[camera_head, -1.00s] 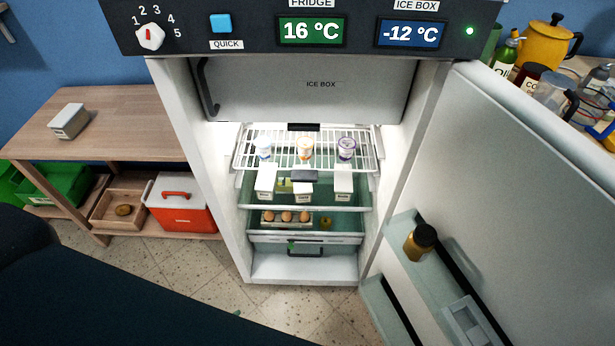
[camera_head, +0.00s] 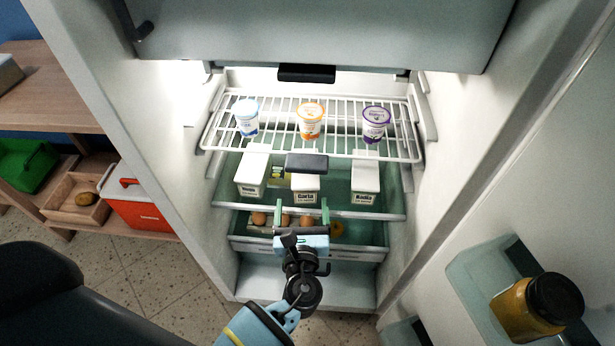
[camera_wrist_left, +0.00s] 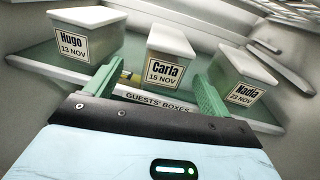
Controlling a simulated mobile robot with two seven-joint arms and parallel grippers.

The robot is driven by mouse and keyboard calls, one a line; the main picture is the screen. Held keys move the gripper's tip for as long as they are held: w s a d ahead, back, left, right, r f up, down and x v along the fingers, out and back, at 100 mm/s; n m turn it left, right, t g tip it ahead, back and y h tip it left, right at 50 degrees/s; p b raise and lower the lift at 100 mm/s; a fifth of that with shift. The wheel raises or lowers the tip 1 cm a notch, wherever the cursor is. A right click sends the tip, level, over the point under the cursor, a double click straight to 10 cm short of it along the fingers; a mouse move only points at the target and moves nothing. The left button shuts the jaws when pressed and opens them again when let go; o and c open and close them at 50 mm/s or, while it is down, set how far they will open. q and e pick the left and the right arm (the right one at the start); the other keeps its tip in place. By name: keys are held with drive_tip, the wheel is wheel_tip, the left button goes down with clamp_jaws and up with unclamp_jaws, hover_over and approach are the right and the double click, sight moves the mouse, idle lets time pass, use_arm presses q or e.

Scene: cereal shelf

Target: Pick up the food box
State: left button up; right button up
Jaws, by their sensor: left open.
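Three white lidded food boxes stand in a row on the fridge's middle shelf. The head view shows the Hugo box (camera_head: 252,172) left, the Carla box (camera_head: 306,187) centre and the Nadia box (camera_head: 366,178) right. My left gripper (camera_head: 302,207) is open and empty in front of the Carla box, a little below it in the picture. Its green fingers (camera_wrist_left: 157,84) spread to either side of that box in the wrist view, without visible contact.
A wire shelf (camera_head: 345,148) with three yogurt cups is above the boxes. A dark grey block (camera_head: 307,163) shows over the Carla box. Eggs (camera_head: 259,218) sit below. The open door (camera_head: 545,150) holds a jar (camera_head: 535,305) at right; the fridge wall (camera_head: 165,130) bounds the left.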

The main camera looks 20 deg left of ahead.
sight(306, 180)
use_arm(q)
drive_tip(key=shift+w+r, duration=0.1)
drive_tip(key=shift+w, duration=0.2)
drive_tip(key=shift+r, duration=0.15)
drive_tip(key=shift+x, duration=1.05)
drive_tip(key=shift+d+b+x, duration=0.15)
drive_tip(key=shift+b+x, duration=0.3)
drive_tip(key=shift+x, duration=0.8)
drive_tip(key=shift+d+b+x, duration=0.15)
drive_tip(key=shift+b+x, duration=0.3)
drive_tip(key=shift+x, duration=0.85)
drive_tip(key=shift+w, duration=0.4)
use_arm(e)
drive_tip(key=shift+s+f, duration=0.15)
drive_tip(key=shift+f, duration=0.45)
drive_tip(key=shift+s+f, duration=0.15)
drive_tip(key=shift+f, duration=0.4)
use_arm(q)
drive_tip(key=c, duration=1.3)
use_arm(e)
drive_tip(key=shift+s+r, duration=0.1)
drive_tip(key=shift+s, duration=0.25)
